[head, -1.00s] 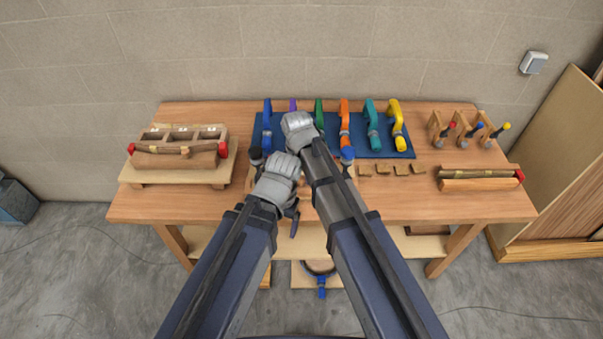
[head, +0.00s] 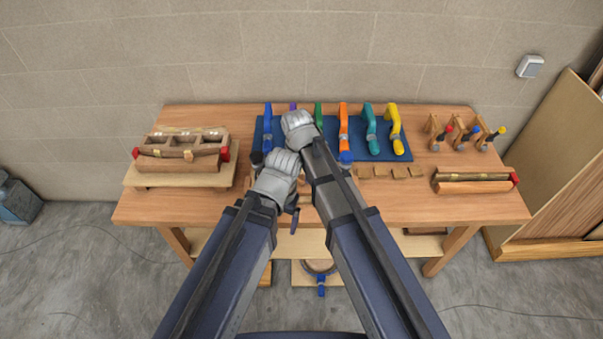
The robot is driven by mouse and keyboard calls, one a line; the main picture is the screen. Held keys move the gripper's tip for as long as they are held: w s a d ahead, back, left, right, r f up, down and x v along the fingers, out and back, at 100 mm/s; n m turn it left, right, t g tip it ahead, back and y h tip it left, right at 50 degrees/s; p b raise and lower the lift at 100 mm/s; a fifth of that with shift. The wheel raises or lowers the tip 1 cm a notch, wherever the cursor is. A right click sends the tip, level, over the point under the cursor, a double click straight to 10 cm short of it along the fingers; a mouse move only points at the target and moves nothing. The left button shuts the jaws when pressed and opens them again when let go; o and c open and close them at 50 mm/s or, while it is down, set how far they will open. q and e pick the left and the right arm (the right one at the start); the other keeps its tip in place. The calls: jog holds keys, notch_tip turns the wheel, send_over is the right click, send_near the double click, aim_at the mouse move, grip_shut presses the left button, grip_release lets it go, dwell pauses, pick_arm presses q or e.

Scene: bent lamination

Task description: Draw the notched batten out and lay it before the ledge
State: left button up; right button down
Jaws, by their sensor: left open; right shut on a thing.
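Two wooden pieces with a long strip and red end pieces are in view: one (head: 180,165) at the left, on a pale board in front of a compartmented box, and one (head: 473,187) at the right. I cannot tell which strip is the notched batten, or which edge is the ledge. My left gripper (head: 279,172) is over the table's middle; its fingertips are mostly hidden behind its grey body.
A wooden rack (head: 462,133) is at the back right. The table's front right (head: 440,209) is clear.

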aim_at(302, 180)
jog(key=shift+s+r+p, duration=0.2)
jog(key=shift+r+p, duration=0.4)
jog(key=shift+r, duration=0.1)
jog(key=shift+s+r+p, duration=0.2)
jog(key=shift+r+p, duration=0.45)
jog(key=shift+r, duration=0.1)
jog(key=shift+s+r+p, duration=0.2)
jog(key=shift+r+p, duration=0.4)
jog(key=shift+r, duration=0.1)
jog(key=shift+f, duration=0.1)
